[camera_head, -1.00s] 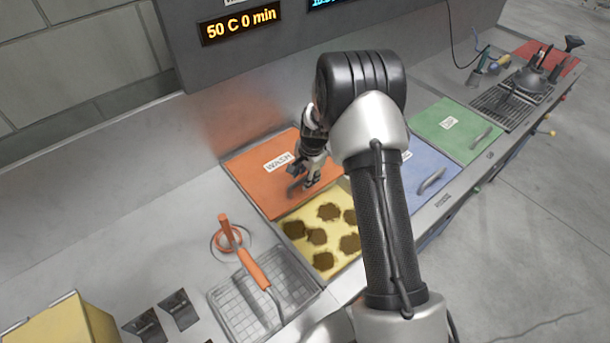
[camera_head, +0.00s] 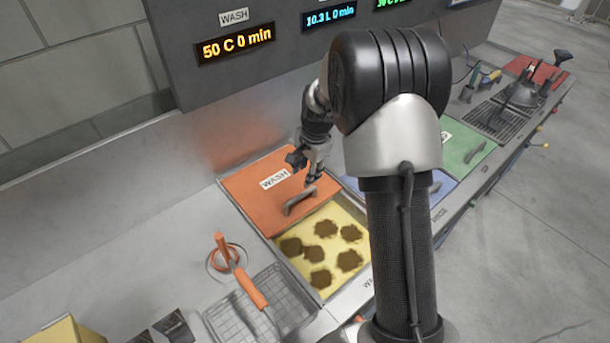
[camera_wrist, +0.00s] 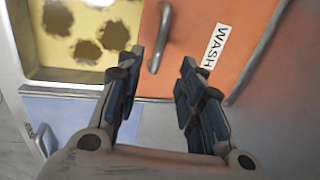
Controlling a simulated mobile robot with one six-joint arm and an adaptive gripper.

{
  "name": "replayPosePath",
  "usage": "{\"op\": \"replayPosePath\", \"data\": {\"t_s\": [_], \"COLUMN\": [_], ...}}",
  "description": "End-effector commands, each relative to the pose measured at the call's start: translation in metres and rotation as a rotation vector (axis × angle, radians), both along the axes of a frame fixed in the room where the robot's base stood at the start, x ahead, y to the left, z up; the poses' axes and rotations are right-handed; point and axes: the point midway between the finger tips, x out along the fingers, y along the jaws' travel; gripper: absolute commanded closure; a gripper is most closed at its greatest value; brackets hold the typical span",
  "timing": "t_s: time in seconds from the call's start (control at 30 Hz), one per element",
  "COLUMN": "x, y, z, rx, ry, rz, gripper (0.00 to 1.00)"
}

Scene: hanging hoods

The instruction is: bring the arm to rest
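My gripper (camera_head: 314,180) is above the orange lid marked WASH (camera_head: 240,190), near the lid's grey handle (camera_head: 298,201). In the wrist view my gripper (camera_wrist: 158,72) has its two fingers spread apart with nothing between them. The handle (camera_wrist: 160,38) lies beyond the fingertips, and the gripper looks clear of it. My arm is bent over the counter and hides part of the lids on the right.
A yellow bay with several brown patches (camera_head: 350,260) is beside the orange lid. A wire basket (camera_head: 235,312) with an orange handle stands at the front left. Blue (camera_head: 440,187) and green (camera_head: 462,152) lids lie to the right. A display panel (camera_head: 290,60) hangs behind.

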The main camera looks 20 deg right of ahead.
Motion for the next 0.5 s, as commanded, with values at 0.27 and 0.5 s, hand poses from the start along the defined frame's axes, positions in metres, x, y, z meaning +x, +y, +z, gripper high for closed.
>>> {"op": "replayPosePath", "data": {"t_s": [0.27, 0.5], "x": [-0.0001, -0.0025], "y": [-0.0001, 0.0019], "z": [-0.0002, 0.0067], "rx": [0.000, -0.003], "ry": [0.001, -0.005], "rz": [0.000, 0.015], "gripper": [0.65, 0.65]}}
